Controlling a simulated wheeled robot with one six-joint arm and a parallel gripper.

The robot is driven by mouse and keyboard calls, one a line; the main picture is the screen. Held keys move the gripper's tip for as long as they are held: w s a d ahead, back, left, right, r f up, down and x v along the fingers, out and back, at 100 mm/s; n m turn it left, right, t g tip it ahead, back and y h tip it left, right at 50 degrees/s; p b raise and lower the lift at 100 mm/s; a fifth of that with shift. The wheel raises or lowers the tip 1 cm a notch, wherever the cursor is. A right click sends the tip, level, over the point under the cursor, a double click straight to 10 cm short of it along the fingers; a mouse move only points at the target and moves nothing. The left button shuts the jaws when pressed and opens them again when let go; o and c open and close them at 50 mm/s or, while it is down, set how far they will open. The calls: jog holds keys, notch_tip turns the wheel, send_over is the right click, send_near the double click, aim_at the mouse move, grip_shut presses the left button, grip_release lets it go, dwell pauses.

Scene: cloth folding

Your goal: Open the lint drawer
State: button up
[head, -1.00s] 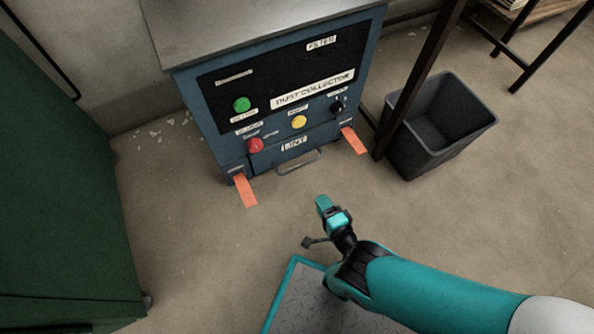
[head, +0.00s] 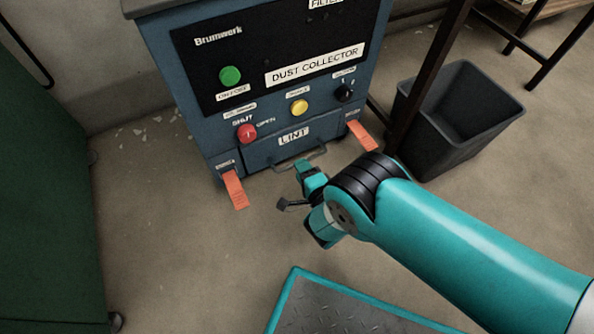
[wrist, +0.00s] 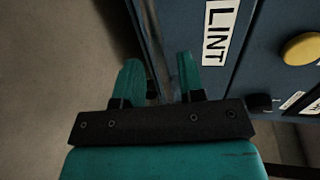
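The lint drawer (head: 262,156) is the low blue panel of the dust collector, labelled LINT (head: 293,136), and looks flush with the cabinet. Its grey bar handle (head: 299,158) sticks out in front. My gripper (head: 308,176) is low, close in front of the handle. In the wrist view my gripper (wrist: 160,80) has its two teal fingers apart, beside the LINT label (wrist: 218,32). A grey strip, perhaps the handle, shows between them; I cannot tell whether they touch it. A red knob (head: 247,133) sits above the drawer between SHUT and OPEN marks.
A dark bin (head: 455,120) and a brown post (head: 432,75) stand to the right. A green cabinet (head: 45,190) is at the left. The floor between is clear.

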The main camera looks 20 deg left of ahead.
jog(key=shift+b+x, duration=0.95)
jog(key=shift+x, duration=0.7)
jog(key=shift+c, duration=0.4)
grip_shut()
